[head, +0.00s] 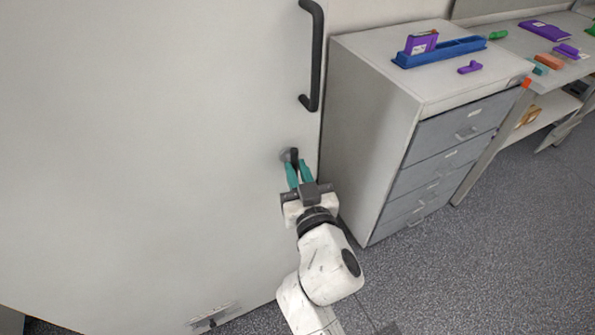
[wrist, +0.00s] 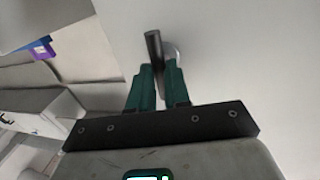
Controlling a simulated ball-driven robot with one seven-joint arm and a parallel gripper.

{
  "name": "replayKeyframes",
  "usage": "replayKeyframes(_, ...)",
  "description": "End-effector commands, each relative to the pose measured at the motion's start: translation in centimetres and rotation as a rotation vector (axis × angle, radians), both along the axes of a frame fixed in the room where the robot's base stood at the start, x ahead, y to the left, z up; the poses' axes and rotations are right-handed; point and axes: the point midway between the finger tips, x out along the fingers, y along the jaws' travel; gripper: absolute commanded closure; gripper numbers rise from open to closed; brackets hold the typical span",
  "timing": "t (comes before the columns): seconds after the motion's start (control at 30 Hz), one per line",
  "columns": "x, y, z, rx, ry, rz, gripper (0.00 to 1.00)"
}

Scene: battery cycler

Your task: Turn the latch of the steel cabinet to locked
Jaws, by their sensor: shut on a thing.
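The steel cabinet (head: 150,140) fills the left of the head view with its pale grey door. The latch (head: 294,155) is a small dark lever on a round light base, near the door's right edge below the long dark handle. In the wrist view the latch (wrist: 155,55) is a dark cylindrical lever with its round base behind it. My gripper (head: 298,172) has teal fingers, shut on the latch. In the wrist view my gripper (wrist: 160,82) shows the fingertips on both sides of the lever's lower end, which they partly hide.
The long dark door handle (head: 316,55) is above the latch. A grey drawer unit (head: 375,130) stands close on the right, bearing a blue tray (head: 440,52) and a purple piece (head: 470,67). A workbench is farther right. Speckled floor (head: 480,260) is clear at lower right.

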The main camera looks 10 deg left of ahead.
Motion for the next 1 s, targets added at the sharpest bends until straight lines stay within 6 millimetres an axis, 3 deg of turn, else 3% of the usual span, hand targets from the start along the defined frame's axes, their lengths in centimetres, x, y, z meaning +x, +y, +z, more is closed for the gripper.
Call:
replayKeyframes(0.57,-0.02,0.02,-0.26,-0.048,-0.032,0.000,1.00)
replayKeyframes(1.0,0.01,-0.03,-0.51,-0.334,-0.226,-0.001,1.00)
